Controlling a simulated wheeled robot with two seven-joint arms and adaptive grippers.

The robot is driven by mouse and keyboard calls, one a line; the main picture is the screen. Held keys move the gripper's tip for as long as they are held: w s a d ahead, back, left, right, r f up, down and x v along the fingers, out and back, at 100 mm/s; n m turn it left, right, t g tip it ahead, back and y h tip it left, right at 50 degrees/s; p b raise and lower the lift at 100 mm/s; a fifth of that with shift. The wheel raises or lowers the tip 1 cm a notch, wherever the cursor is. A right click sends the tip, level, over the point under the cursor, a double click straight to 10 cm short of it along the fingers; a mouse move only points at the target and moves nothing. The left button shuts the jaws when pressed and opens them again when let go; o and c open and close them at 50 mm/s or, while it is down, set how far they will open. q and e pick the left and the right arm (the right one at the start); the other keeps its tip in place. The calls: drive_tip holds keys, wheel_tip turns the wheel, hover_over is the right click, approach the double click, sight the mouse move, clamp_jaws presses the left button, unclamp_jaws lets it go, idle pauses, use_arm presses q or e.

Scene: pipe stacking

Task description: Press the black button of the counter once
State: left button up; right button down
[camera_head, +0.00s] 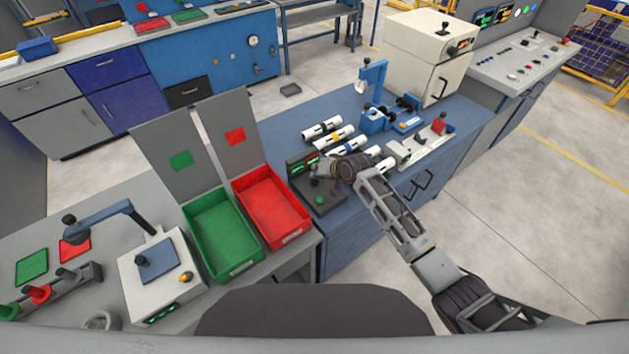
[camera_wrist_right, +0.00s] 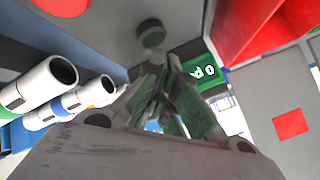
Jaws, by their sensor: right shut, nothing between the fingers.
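The counter is a dark grey box (camera_head: 326,206) with a green-lit display (camera_head: 303,167) at its back and a green button on top. In the right wrist view, its round black button (camera_wrist_right: 150,34) stands on the grey panel, just beyond my fingertips. The display also shows there (camera_wrist_right: 205,72), with green lettering. My right gripper (camera_head: 322,170) is shut and empty, over the counter near the display. In the right wrist view, its fingertips (camera_wrist_right: 160,72) are close to the black button; I cannot tell whether they touch it. My left gripper is not in view.
A red bin (camera_head: 299,238) and a green bin (camera_head: 246,268) stand left of the counter. Several white pipes, including one with a yellow band (camera_head: 334,137), lie behind and right of it. A blue fixture (camera_head: 375,122) stands farther back.

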drive_tip(key=shift+r, duration=0.15)
drive_tip(key=shift+r+p, duration=1.35)
drive_tip(key=shift+p, duration=0.15)
drive_tip(key=shift+r+p, duration=0.55)
drive_tip(key=shift+r, duration=0.5)
